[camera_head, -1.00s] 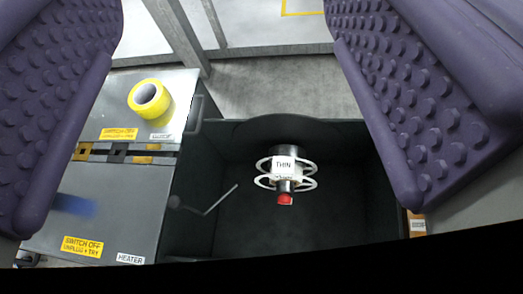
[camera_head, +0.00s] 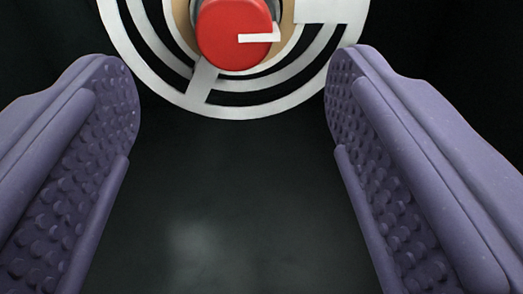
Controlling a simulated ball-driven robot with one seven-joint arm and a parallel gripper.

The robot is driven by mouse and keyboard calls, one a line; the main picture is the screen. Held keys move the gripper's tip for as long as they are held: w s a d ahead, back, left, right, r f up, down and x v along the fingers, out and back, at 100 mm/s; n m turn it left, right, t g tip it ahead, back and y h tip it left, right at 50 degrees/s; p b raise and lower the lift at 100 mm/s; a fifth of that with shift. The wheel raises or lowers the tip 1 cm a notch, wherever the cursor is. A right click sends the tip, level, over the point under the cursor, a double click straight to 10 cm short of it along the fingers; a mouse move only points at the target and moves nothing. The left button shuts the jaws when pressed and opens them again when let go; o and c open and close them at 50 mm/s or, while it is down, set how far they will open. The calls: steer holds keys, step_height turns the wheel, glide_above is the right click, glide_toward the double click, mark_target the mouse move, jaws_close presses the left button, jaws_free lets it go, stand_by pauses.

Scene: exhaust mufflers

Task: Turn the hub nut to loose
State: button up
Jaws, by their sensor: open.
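The hub nut appears to be the round red cap (camera_head: 222,32) at the top middle of the view, with a white pointer mark (camera_head: 259,38) on its face. A white ring-shaped frame with spokes (camera_head: 240,111) surrounds it, cut off by the top edge. My gripper (camera_head: 233,95) is open, with one purple studded finger on each side. The fingertips are apart from the red cap and nothing is between them at cap level except the lower part of the white ring, which I cannot tell is touched.
A dark bin floor or wall (camera_head: 230,210) fills the space below the ring and between the fingers. It looks empty there. The corners are very dark and show little.

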mark_target(234, 30)
steer(key=w+b, duration=0.3)
steer(key=w, duration=0.4)
steer(key=shift+w, duration=0.15)
steer(key=c, duration=1.1)
